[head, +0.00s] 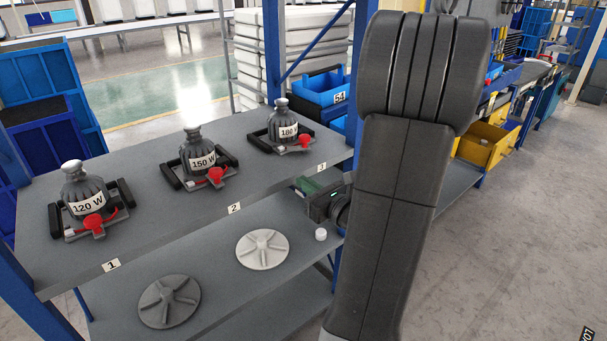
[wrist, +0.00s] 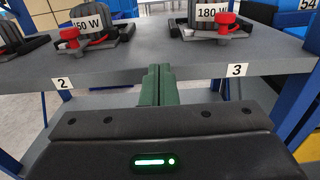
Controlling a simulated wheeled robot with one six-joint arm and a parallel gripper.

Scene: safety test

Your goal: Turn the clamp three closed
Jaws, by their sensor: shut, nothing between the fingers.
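Clamp three holds the 180 W unit (head: 288,131) at the far right end of the upper shelf, above label 3 (head: 321,167). Its red knob (head: 305,140) faces the shelf's front edge. In the wrist view the red knob (wrist: 226,20) stands at the upper right, with a red lever part beside it. My gripper (wrist: 159,70) is shut and empty, its green fingers pressed together. It is in front of the shelf edge between labels 2 and 3, left of and apart from the red knob.
Clamps with the 150 W unit (head: 202,158) and 120 W unit (head: 83,192) stand to the left on the upper shelf (head: 150,215). The lower shelf holds a white disc (head: 262,249), a dark disc (head: 169,301) and a small white cap (head: 321,234). A blue post (head: 361,60) stands at the right end.

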